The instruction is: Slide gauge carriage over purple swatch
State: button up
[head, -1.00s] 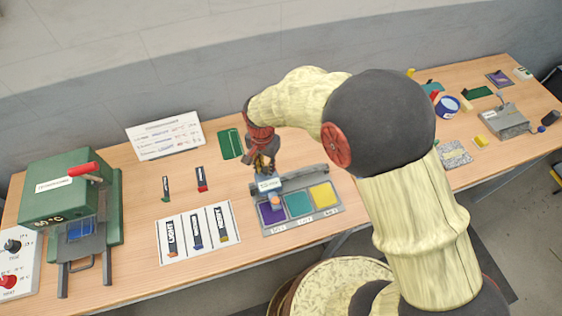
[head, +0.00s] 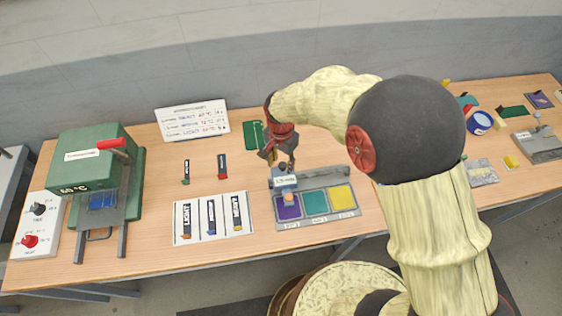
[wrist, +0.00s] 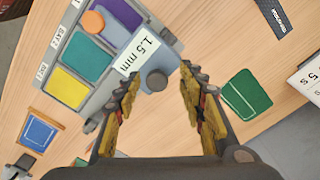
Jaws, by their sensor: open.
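The gauge carriage (head: 285,182), blue-grey with a white label, sits on the rail at the left end of the swatch tray (head: 318,220). Its orange disc (head: 289,197) is over part of the purple swatch (head: 289,211). In the wrist view the carriage (wrist: 165,62) has a "1.5 mm" label and a dark round knob (wrist: 156,80). The purple swatch (wrist: 124,32) is partly covered by the carriage and the disc. My gripper (wrist: 160,84) is open, its fingers to either side of the knob in the picture; contact cannot be told. In the head view my gripper (head: 281,163) is just above the carriage.
Teal (head: 315,202) and yellow (head: 341,196) swatches fill the tray's other bays. A card with sample strips (head: 213,218) lies to the left, and a green press (head: 95,170) stands farther left. A green card (head: 254,135) lies behind my gripper.

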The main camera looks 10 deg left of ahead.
notch_tip(320, 180, up, 12)
dwell(0.6)
dwell(0.5)
jog(key=n, duration=0.5)
send_over(288, 182)
jog(key=s+d+r+t+b, duration=0.2)
jog(key=s+d+b, duration=0.3)
jog(key=d, duration=0.5)
jog(key=s+d+r+t+b, duration=0.3)
jog(key=s+d+b, duration=0.3)
jog(key=d, duration=0.5)
jog(key=shift+s+d+r+n+t, duration=0.15)
jog(key=shift+s+r+n+t, duration=0.2)
jog(key=shift+s+r, duration=0.5)
